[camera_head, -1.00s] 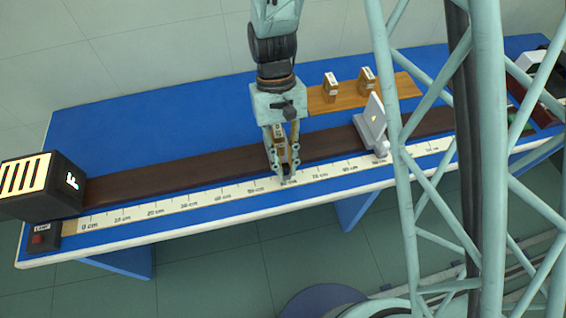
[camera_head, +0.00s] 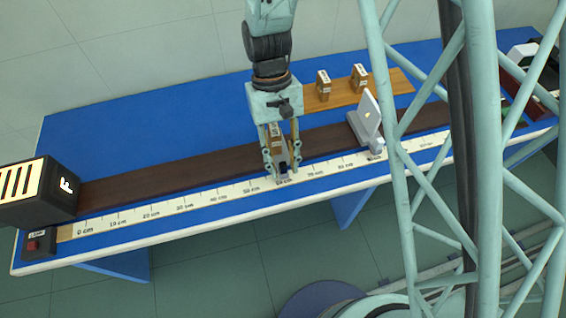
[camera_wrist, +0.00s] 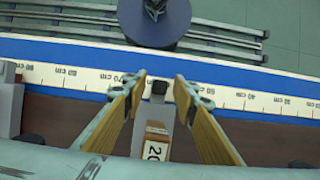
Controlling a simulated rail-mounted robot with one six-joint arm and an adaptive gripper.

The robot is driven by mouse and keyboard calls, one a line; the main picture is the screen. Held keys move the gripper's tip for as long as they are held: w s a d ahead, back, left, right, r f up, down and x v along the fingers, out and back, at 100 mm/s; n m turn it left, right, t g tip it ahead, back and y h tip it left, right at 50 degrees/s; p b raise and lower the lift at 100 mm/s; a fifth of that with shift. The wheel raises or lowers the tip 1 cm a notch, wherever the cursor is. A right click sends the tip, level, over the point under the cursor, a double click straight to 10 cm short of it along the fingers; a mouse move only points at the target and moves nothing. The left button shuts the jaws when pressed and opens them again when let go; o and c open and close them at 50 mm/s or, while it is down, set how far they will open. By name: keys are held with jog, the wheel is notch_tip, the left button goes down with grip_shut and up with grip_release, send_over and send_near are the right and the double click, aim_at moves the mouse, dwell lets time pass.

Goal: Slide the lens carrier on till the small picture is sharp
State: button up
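The lens carrier (camera_head: 280,153) stands on the dark rail (camera_head: 190,167) near the 60 cm mark. In the wrist view it is a narrow block with a "20" label (camera_wrist: 156,150). My gripper (camera_head: 283,176) is lowered around it, one finger on each side. In the wrist view the fingers (camera_wrist: 160,84) are apart, with gaps beside the carrier. The white screen (camera_head: 368,117) stands on the rail near 90 cm. A small yellowish spot shows on it, too small to judge its sharpness. The lamp box (camera_head: 40,187) with a bright F is at the left end.
A white centimetre scale (camera_head: 185,205) runs along the bench's front edge. Two labelled wooden blocks, a left one (camera_head: 323,86) and a right one (camera_head: 358,78), stand on a wooden board (camera_head: 395,84) behind the rail. The rail between lamp and carrier is clear.

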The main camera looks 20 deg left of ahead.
aim_at(279, 158)
jog(key=v, duration=1.2)
dwell(0.6)
jog(key=shift+w+d, duration=0.1)
